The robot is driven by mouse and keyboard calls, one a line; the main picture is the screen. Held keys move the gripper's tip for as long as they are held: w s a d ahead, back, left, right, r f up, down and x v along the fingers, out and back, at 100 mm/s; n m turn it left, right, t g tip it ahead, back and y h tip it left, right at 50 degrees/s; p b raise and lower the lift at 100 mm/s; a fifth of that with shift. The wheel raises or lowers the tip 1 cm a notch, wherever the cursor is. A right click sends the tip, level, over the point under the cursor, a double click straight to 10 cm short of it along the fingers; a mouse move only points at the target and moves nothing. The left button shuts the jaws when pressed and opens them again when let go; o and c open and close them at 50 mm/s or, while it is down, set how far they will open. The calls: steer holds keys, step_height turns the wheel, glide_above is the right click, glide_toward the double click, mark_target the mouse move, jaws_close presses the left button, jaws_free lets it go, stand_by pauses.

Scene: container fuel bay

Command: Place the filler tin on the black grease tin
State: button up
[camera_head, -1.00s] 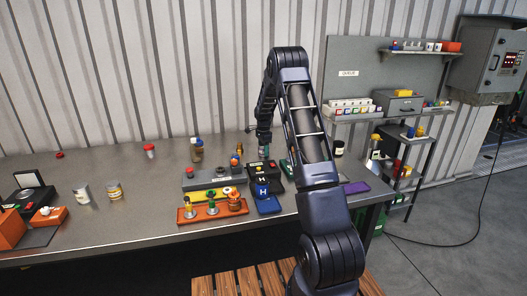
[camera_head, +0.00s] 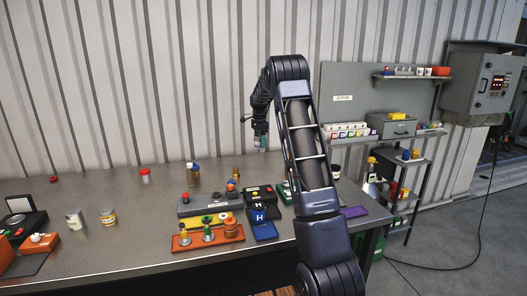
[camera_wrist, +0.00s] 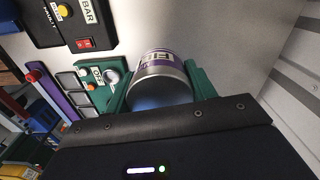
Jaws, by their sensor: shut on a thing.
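My gripper (camera_wrist: 158,92) is shut on the filler tin (camera_wrist: 162,68), a metal tin with a purple and white label starting "FIL", held between its green fingers in the wrist view. In the head view my gripper (camera_head: 261,141) is raised above the back of the bench, and the tin is too small to make out clearly. A dark tin with a pale band (camera_head: 336,171) stands on the bench just right of my arm, probably the black grease tin. Its label is unreadable, and it stands apart from my gripper.
A brown bottle (camera_head: 236,174), a grey switch box (camera_head: 208,205) and an orange tray (camera_head: 207,238) with several items stand below and left of my gripper. The back left bench is mostly clear.

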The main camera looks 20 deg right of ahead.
steer(key=shift+d+r, duration=0.15)
steer(key=shift+r, duration=0.25)
steer(key=s+d+r+m, duration=0.2)
steer(key=d+m, duration=0.2)
steer(key=d, duration=1.7)
step_height(320, 180, up, 5)
steer(key=m, duration=0.5)
glide_above(335, 166)
step_height(335, 166, down, 19)
steer(key=shift+f, duration=0.2)
steer(key=shift+f, duration=0.15)
steer(key=o, duration=1.2)
